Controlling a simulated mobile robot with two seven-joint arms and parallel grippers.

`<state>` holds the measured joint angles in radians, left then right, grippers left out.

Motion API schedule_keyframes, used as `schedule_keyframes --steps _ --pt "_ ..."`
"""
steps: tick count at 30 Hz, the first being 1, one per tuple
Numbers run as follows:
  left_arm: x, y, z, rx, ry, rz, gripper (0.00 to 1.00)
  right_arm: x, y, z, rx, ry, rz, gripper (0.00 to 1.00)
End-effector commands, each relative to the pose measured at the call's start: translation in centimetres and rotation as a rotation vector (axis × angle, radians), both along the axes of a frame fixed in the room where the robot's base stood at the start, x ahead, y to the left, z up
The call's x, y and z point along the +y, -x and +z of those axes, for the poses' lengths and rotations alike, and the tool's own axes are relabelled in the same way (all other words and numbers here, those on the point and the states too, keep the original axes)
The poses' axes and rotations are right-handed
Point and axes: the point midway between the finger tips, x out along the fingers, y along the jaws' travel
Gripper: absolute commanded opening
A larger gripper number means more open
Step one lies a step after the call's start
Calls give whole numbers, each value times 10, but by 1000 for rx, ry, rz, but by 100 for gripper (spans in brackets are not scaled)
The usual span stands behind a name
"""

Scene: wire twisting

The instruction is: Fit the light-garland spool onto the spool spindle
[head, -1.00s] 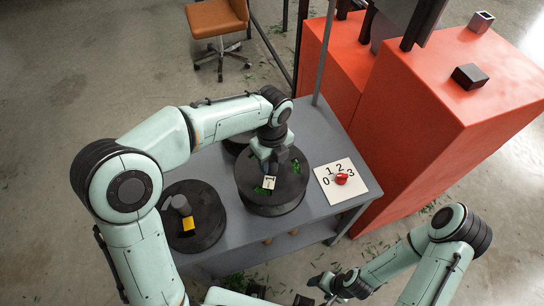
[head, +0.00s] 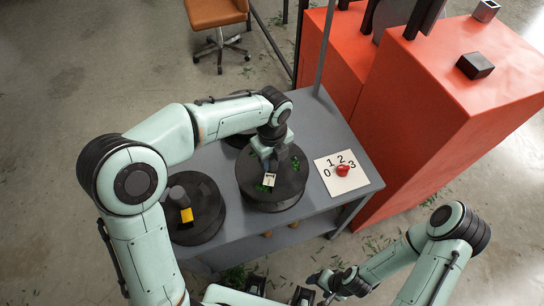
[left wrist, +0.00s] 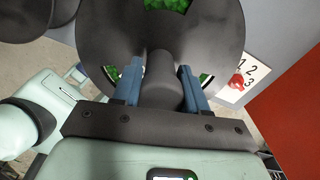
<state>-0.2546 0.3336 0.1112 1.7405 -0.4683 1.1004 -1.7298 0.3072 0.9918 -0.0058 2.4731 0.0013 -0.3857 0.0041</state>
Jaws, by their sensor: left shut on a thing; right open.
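A dark round spool (head: 255,192) with green bits showing on its disc and a small white label sits at the grey table's middle. I take it to be the light-garland spool. My left gripper (head: 272,160) reaches down onto its centre. In the left wrist view, my blue left fingers (left wrist: 161,85) are shut on the dark central hub (left wrist: 162,62), with green garland in the disc's openings. Whether the spool is touching the table is hidden. My right gripper (head: 318,288) is open and empty, in front of the table. I cannot pick out the spool spindle for sure.
Another dark spool (head: 205,230) with a yellow label stands at the table's left. A third dark disc is partly hidden behind my left arm. A numbered white card (head: 345,185) with a red knob lies at right. A tall orange cabinet (head: 440,110) stands beyond, near a grey post.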

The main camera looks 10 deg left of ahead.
Motion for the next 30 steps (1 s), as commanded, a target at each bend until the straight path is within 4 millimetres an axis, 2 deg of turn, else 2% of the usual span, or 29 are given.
schedule_keyframes --steps 30 --pt "0 -1 2 -2 1 0 0 0 -4 7 -5 0 1 68"
